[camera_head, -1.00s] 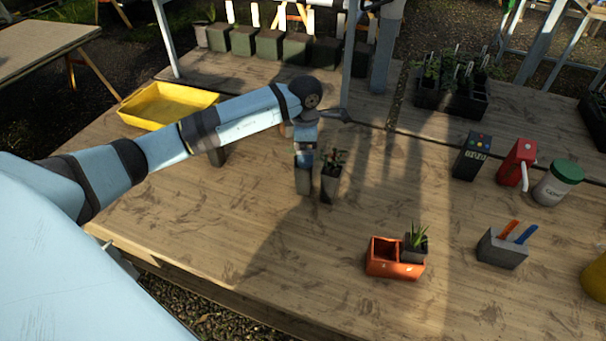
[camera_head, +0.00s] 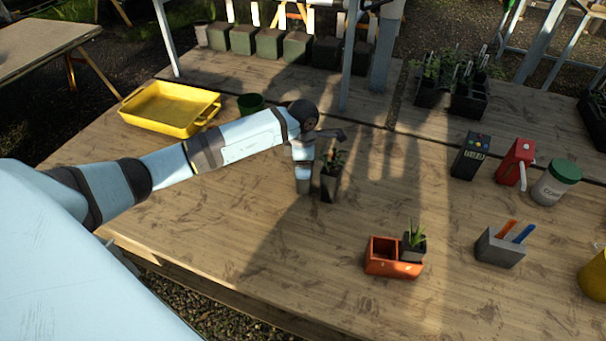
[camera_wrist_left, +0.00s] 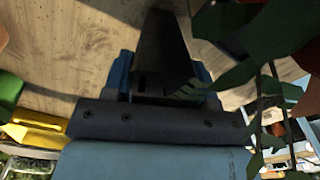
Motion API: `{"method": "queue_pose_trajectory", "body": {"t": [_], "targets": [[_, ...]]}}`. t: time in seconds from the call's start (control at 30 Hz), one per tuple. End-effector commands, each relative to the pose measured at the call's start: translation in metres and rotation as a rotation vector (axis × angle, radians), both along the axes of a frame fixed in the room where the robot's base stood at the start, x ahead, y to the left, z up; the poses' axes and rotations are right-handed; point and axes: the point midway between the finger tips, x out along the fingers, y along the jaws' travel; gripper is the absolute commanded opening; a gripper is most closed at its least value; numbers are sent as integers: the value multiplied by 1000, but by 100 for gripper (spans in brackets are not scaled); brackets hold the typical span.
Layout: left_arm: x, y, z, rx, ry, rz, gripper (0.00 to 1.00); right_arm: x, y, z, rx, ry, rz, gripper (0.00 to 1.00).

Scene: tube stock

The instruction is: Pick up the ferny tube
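A dark tapered tube with a leafy plant (camera_head: 331,186), seemingly the ferny tube, stands upright on the wooden table. My left gripper (camera_head: 303,187) points down just left of it in the head view. In the left wrist view, large green leaves (camera_wrist_left: 258,45) hang close at the right. The gripper (camera_wrist_left: 160,50) appears there as a dark tapered shape between blue side parts, so its opening is unclear. I see no clear hold on the tube. A second tube (camera_head: 414,247) with a spiky plant stands in the right cell of an orange rack (camera_head: 382,262). My right gripper is out of view.
A yellow tray (camera_head: 150,122) and a green pot (camera_head: 251,103) lie behind my left arm. A grey holder (camera_head: 498,250), dark device (camera_head: 470,157), red dispenser (camera_head: 514,162) and green-lidded jar (camera_head: 556,184) stand at the right. The table's front middle is clear.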

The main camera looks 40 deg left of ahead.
Motion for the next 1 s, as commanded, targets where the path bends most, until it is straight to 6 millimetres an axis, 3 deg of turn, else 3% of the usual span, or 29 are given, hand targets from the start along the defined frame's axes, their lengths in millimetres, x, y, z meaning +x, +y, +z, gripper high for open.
{"method": "queue_pose_trajectory", "body": {"t": [0.37, 0.53, 0.67, 1.0], "targets": [[0, 0, 3, 0, -1, 0, 25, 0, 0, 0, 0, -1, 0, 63], [1, 0, 17, 0, -3, 0, 25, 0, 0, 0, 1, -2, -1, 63], [1, 1, 41, 1, -4, -1, 25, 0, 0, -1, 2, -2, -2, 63], [1, 1, 138, 1, -7, 0, 25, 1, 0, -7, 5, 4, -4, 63]]}}
